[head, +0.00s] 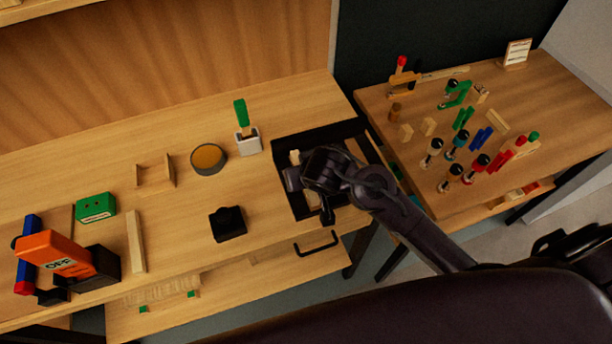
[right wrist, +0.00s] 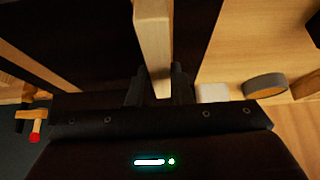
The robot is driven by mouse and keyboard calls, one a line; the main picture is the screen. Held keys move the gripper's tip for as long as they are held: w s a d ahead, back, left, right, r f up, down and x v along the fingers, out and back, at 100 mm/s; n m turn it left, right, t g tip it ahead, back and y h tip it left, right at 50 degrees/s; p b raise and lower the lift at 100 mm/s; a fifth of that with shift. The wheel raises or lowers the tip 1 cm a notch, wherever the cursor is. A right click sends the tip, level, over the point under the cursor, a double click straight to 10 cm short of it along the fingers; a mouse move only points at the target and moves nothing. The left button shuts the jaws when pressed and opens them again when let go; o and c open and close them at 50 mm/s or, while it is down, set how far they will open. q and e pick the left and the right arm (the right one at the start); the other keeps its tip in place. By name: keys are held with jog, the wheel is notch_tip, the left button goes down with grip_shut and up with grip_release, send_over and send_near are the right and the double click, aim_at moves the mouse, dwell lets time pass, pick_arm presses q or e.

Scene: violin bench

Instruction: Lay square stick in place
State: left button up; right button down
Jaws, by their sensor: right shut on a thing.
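My right gripper (head: 312,172) is over the black open tray on the bench. In the right wrist view, its two dark fingers (right wrist: 159,88) are shut on a pale wooden square stick (right wrist: 153,38), which runs up and out of the picture. In the head view, the gripper hides most of this stick; a small pale piece (head: 295,157) shows beside it. I cannot tell whether the stick touches the tray. Another pale wooden bar (head: 136,241) lies on the bench at the left. My left gripper is not in view.
The black tray (head: 312,136) has raised walls. Nearby are a white holder (head: 248,144) with a green-topped tool, a round tin (head: 208,159) and a black block (head: 228,224). An orange device (head: 54,252) stands at left. The right table (head: 455,215) holds several clamps.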

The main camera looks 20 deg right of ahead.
jog(key=shift+s+r, duration=0.1)
jog(key=shift+s+f, duration=0.1)
jog(key=shift+f, duration=0.1)
jog(key=c, duration=1.3)
grip_release()
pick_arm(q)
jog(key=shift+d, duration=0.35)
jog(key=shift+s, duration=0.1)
pick_arm(e)
jog(key=shift+s+r, duration=0.1)
jog(key=shift+r, duration=0.45)
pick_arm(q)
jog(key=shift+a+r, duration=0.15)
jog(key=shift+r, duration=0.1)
pick_arm(e)
jog(key=v, duration=1.1)
jog(key=shift+s+r, duration=0.1)
